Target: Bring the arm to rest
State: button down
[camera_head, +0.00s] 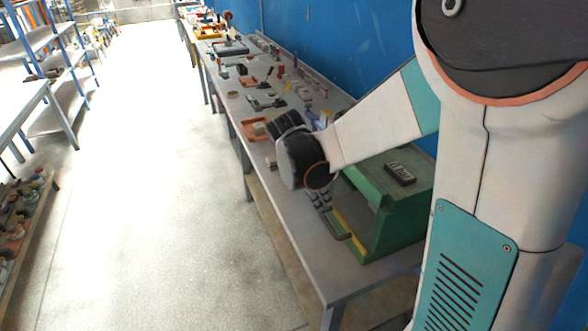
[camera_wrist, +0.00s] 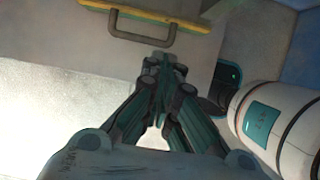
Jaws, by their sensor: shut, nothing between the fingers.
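My arm reaches over the workbench from the right in the head view, bent at a dark joint. My gripper (camera_wrist: 163,68) points away from the camera in the wrist view, its two fingers together with nothing between them. In the head view my gripper (camera_head: 322,203) is partly hidden behind the wrist and hangs beside the front of a green box (camera_head: 398,217) on the bench. A metal handle (camera_head: 338,226) with a yellow strip is on that box's front. In the wrist view the handle (camera_wrist: 143,38) lies just beyond the fingertips; I cannot tell whether they touch.
A dark block with light markings (camera_head: 400,174) lies on top of the green box. The long workbench (camera_head: 285,208) carries an orange tray (camera_head: 252,130) and several tools, against a blue wall. Blue-framed shelves (camera_head: 40,40) stand at the left. The floor (camera_head: 150,200) between is clear.

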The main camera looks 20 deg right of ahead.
jog(key=s+a+r+m+t+y+b, duration=0.2)
jog(key=s+a+m, duration=0.3)
jog(key=m, duration=0.4)
jog(key=s+a+r+m+t+y+b, duration=0.2)
jog(key=s+a+m+t+b, duration=0.2)
jog(key=s+m, duration=0.4)
jog(key=shift+s+a+r+m+t, duration=0.3)
jog(key=shift+a+r+m+t, duration=0.1)
jog(key=shift+m+t, duration=0.15)
